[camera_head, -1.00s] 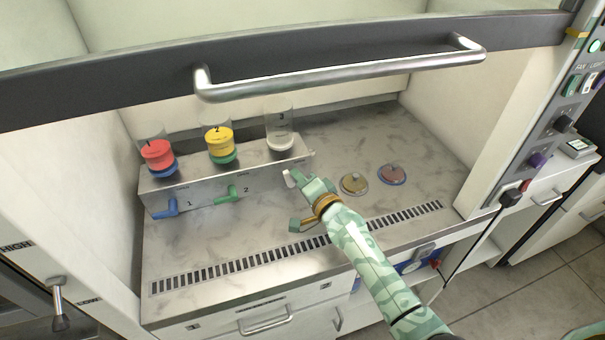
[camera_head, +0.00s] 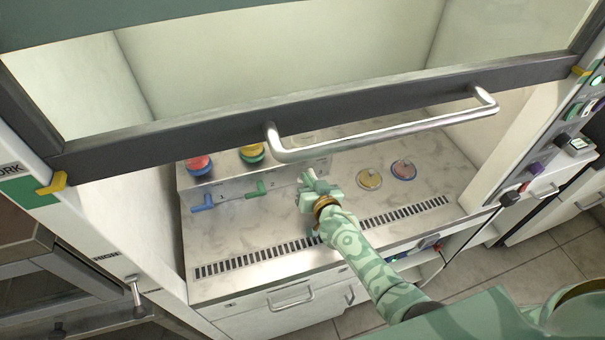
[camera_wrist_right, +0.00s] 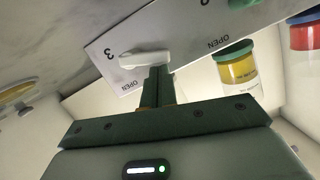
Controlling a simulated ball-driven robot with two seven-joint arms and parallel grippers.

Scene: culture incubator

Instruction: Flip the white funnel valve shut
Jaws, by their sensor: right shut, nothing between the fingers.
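The white funnel valve (camera_wrist_right: 145,58) is on the panel by the number 3, seen upside down in the right wrist view. Its lever lies roughly along the panel, near an OPEN label. In the head view the white valve (camera_head: 306,179) shows small at my right gripper's tip. My right gripper (camera_wrist_right: 157,74) is shut and empty, its fingertips right at the lever; I cannot tell whether they touch. In the head view my right gripper (camera_head: 309,186) reaches in under the raised sash. The number 3 funnel is mostly hidden behind the sash handle. My left gripper is not in view.
A blue valve (camera_head: 203,203) and a green valve (camera_head: 257,189) sit left along the panel. Red (camera_head: 199,166) and yellow (camera_head: 252,154) funnels stand above. The sash handle (camera_head: 380,138) crosses overhead. Two round discs (camera_head: 369,179) (camera_head: 403,170) lie right. The worktop front is largely clear.

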